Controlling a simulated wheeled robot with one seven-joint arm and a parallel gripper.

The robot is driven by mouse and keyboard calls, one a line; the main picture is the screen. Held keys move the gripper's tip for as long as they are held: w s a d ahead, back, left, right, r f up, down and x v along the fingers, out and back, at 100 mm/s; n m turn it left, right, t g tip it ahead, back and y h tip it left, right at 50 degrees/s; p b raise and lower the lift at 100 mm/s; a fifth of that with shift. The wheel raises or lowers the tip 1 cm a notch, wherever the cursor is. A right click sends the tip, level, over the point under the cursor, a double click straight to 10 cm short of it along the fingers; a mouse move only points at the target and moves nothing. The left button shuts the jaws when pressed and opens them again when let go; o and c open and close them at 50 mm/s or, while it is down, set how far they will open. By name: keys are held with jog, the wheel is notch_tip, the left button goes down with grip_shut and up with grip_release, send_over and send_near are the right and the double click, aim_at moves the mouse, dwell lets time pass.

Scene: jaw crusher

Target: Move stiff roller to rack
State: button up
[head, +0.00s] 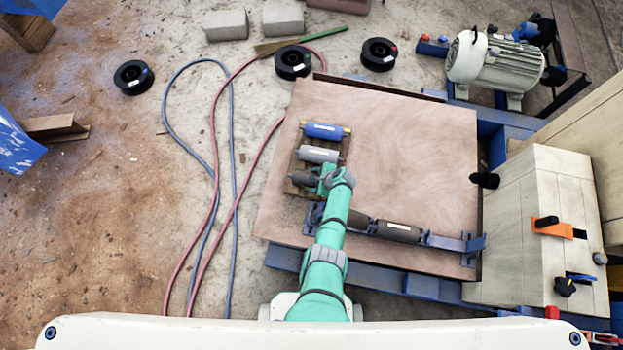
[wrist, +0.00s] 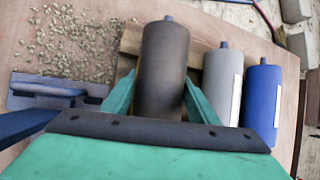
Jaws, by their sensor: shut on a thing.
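My gripper (wrist: 158,100) is shut on a dark brown roller (wrist: 164,65), with one green finger on each side of it. The roller lies at the wooden rack (wrist: 129,40), beside a grey roller (wrist: 221,82) and a blue roller (wrist: 262,98). I cannot tell whether the brown roller rests fully on the rack. In the head view my gripper (head: 326,180) covers part of the brown roller (head: 303,178). The grey roller (head: 318,155) and blue roller (head: 325,131) lie parallel behind it. Another dark roller (head: 398,231) with a white label sits in a blue bracket (head: 452,243).
The brown tabletop (head: 420,150) is clear to the right of the rack. A cream machine housing (head: 540,220) with a black handle (head: 485,180) stands at the right. A motor (head: 495,65) is at the back right. Hoses (head: 215,160) lie on the floor at the left.

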jog(key=shift+f, duration=0.45)
jog(key=o, duration=1.7)
jog(key=shift+o, duration=0.9)
jog(key=shift+s+f, duration=0.15)
jog(key=shift+s, duration=0.05)
jog(key=shift+w+v, duration=0.15)
jog(key=shift+v, duration=2.6)
jog(key=shift+w+v, duration=0.15)
jog(key=shift+v, duration=2.55)
